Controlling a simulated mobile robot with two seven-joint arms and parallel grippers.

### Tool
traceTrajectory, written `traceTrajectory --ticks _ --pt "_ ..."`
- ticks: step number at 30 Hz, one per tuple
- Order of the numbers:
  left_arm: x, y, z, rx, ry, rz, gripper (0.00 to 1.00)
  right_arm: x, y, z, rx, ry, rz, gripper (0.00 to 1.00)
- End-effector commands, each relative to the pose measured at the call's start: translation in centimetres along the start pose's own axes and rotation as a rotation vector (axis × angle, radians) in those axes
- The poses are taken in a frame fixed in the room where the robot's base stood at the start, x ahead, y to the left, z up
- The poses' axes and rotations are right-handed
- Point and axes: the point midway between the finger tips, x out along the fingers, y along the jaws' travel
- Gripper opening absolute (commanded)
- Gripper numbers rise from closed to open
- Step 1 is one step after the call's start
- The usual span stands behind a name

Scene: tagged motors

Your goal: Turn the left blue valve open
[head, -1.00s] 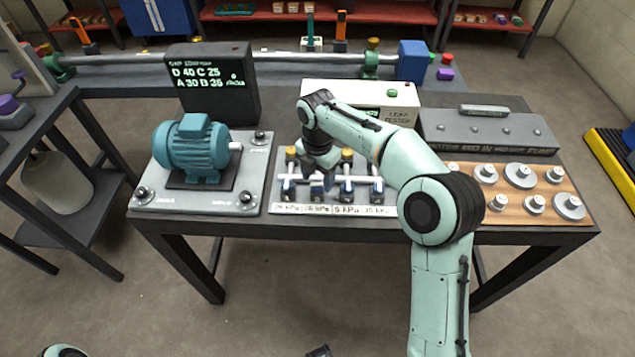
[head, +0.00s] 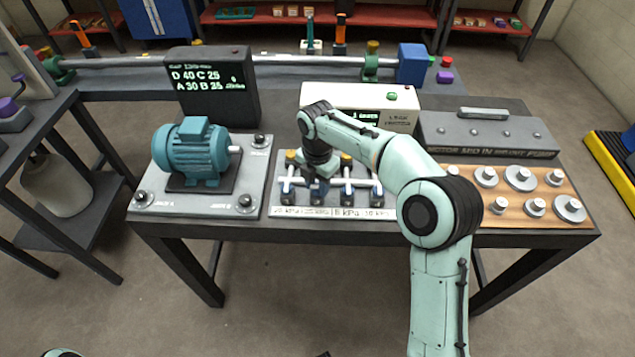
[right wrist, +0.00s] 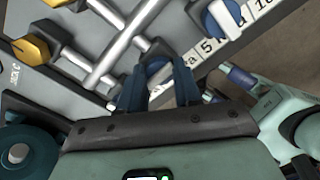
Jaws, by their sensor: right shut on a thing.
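In the head view a grey manifold panel (head: 274,208) carries several blue valves in a front row. The leftmost blue valve (head: 287,197) stands clear of my gripper. My right gripper (head: 318,190) points down at the second valve from the left, which it largely hides. In the right wrist view my right gripper (right wrist: 158,88) has its two blue fingers on either side of a blue valve (right wrist: 156,66) and is shut on it. My left gripper (right wrist: 238,80) appears partly, low beside the panel in that view; its jaw state is unclear.
A teal motor (head: 192,150) stands on a plate left of the panel. A white tester box (head: 350,95) is behind, and a wooden board (head: 550,205) with metal weights is at right. Yellow knobs (right wrist: 32,47) and another blue valve (right wrist: 220,18) are near the right gripper.

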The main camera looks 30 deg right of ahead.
Motion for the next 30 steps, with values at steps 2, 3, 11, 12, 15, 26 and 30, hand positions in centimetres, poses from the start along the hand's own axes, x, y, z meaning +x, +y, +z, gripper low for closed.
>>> traceTrajectory --ticks 2,3,11,12,15,26,30 --pt "-0.3 0.1 0.0 0.0 0.001 0.0 0.0 -0.1 0.0 0.0 0.026 0.0 -0.001 0.03" --pt "-0.5 0.2 0.0 0.001 0.001 0.001 0.0 -0.2 0.0 0.0 0.043 0.0 -0.001 0.03" --pt "-1.9 0.7 -0.1 0.002 0.006 0.002 0.0 -0.3 0.0 0.0 0.228 -0.001 0.0 0.03" --pt "-2.1 0.8 -0.1 0.003 0.007 0.003 0.0 -0.3 0.0 0.1 0.265 -0.001 0.0 0.03" --pt "-2.7 1.1 -0.2 0.003 0.009 0.003 0.0 -0.3 0.0 0.0 0.359 0.0 0.0 0.03" --pt "-4.4 1.8 -0.5 0.006 0.017 0.006 0.0 -0.3 0.0 0.0 0.702 -0.001 0.001 0.03" --pt "-4.9 2.0 -0.6 0.007 0.019 0.007 0.0 -0.2 0.0 0.0 0.835 -0.001 0.001 0.03"
